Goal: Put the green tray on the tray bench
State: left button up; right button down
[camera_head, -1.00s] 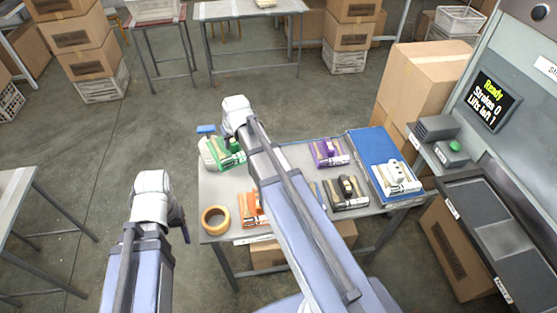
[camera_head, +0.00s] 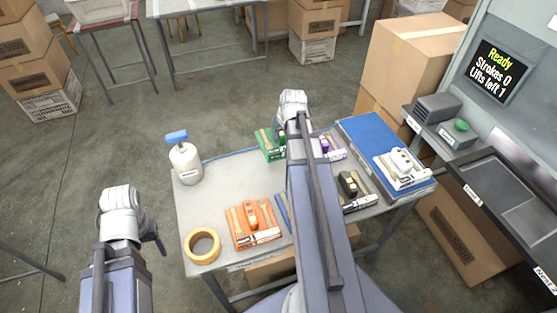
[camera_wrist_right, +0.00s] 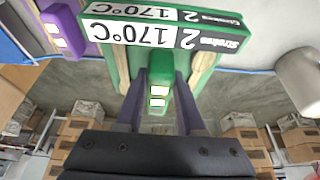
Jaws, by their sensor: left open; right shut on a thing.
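The green tray (camera_head: 268,147) is at the far edge of the table in the head view, left of the purple tray (camera_head: 335,150). My right arm hides part of it. In the right wrist view my right gripper (camera_wrist_right: 159,90) is shut on the green tray's upright handle; the tray's front label (camera_wrist_right: 165,35) reads 2 strokes, 170°C. I cannot tell whether the tray touches the tabletop. My left gripper (camera_head: 154,234) is open, low at the left, away from the table, its fingers mostly hidden. The table (camera_head: 225,185) bearing the trays has a front label too small to read.
An orange tray (camera_head: 253,222), a black tray (camera_head: 352,190), a tape roll (camera_head: 202,245) and a white bottle (camera_head: 186,163) stand on the table.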

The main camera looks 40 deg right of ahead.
jog(key=shift+f+b, duration=4.85)
jog(key=shift+f, duration=0.1)
jog(key=shift+f, duration=0.25)
jog(key=c, duration=0.5)
grip_release()
jog(key=shift+r, duration=0.1)
jog(key=shift+r, duration=0.15)
jog(key=p+v, duration=1.1)
jog(key=v, duration=0.1)
jog(key=shift+r, duration=0.1)
jog(key=shift+w, duration=0.1)
